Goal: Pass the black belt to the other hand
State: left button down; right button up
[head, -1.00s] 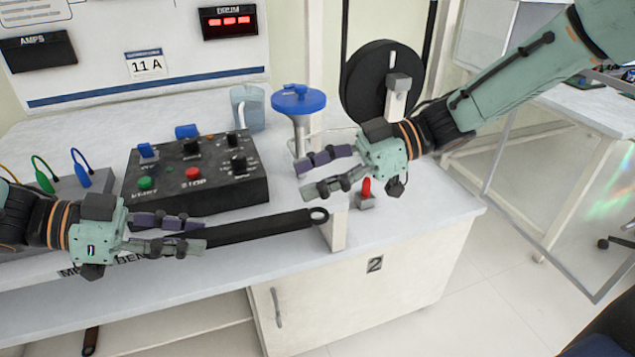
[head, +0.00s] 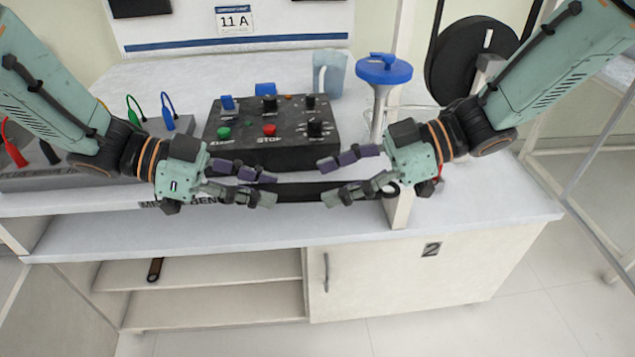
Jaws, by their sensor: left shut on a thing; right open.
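The black belt (head: 298,190) is a long dark strip with a ring at its right end. It runs roughly level between my two hands in front of the bench. My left gripper (head: 270,189) is shut on its left part. My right gripper (head: 328,182) is open, with its fingers pointing left at the belt's right part. The belt passes behind the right gripper's lower finger, and its ring shows just below that hand. I cannot tell whether the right fingers touch the belt.
A black control box (head: 265,130) with knobs and buttons stands behind the hands. A blue-topped funnel-like stand (head: 384,70) and a pale blue mug (head: 328,72) are behind. A white post (head: 402,205) stands close to the belt's ring.

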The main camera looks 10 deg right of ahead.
aim_at(312, 187)
jog(key=shift+x, duration=1.75)
jog(key=shift+c, duration=0.5)
grip_shut()
pick_arm(q)
jog(key=c, duration=0.9)
grip_release()
jog(key=shift+c, duration=0.2)
jog(key=shift+a, duration=0.15)
